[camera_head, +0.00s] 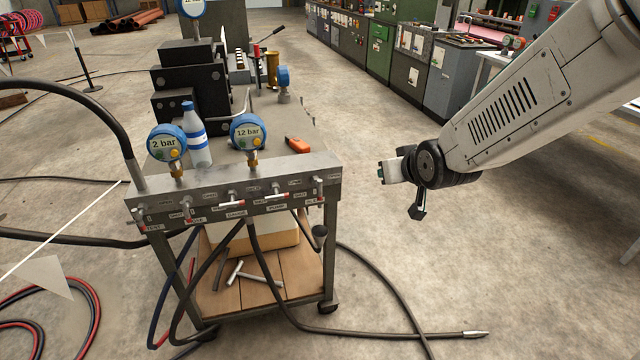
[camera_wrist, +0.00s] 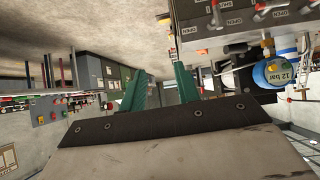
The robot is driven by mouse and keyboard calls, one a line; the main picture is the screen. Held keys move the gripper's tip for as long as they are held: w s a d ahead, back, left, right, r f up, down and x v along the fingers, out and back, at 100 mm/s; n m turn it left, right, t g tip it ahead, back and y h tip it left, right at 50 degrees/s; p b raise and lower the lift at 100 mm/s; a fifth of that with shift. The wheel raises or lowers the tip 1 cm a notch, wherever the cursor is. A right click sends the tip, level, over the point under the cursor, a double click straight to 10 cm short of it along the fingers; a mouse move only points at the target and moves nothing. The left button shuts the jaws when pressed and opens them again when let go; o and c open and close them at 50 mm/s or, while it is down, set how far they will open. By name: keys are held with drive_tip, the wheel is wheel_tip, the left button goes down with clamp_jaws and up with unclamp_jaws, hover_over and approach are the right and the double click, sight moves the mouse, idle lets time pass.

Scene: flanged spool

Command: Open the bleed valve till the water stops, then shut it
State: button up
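A grey manifold block (camera_head: 240,185) runs along the front of a metal cart and carries several small valves with red-tipped handles. The rightmost valve (camera_head: 318,188) sits near the block's right end. Its label is too small to read surely, so I cannot tell which valve is the bleed. Two blue gauges read 2 bar (camera_head: 166,143) and 12 bar (camera_head: 247,132). The manifold (camera_wrist: 232,28) also shows upside down in the wrist view. My gripper (camera_head: 418,208) hangs right of the cart, clear of it. Its green fingers (camera_wrist: 160,85) stand apart and empty. I can make out no water.
A blue-and-white bottle (camera_head: 197,138) and an orange tool (camera_head: 297,145) stand or lie on the cart top. Loose tools (camera_head: 240,272) lie on the lower shelf. A black hose (camera_head: 385,295) crosses the floor right of the cart. The floor between cart and cabinets is open.

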drive_tip(key=w+a+f+n+t+y, duration=0.1)
drive_tip(key=w+a+f+t+y, duration=0.2)
drive_tip(key=w+a+f, duration=0.35)
drive_tip(key=n+t+y, duration=0.1)
drive_tip(key=t+y, duration=0.1)
drive_tip(key=y, duration=0.1)
approach(321, 185)
drive_tip(key=x, duration=0.3)
drive_tip(key=shift+t, duration=0.3)
drive_tip(key=x, duration=0.7)
drive_tip(key=shift+w+a+f, duration=0.15)
drive_tip(key=shift+w+a, duration=0.1)
drive_tip(key=shift+w, duration=0.05)
clamp_jaws()
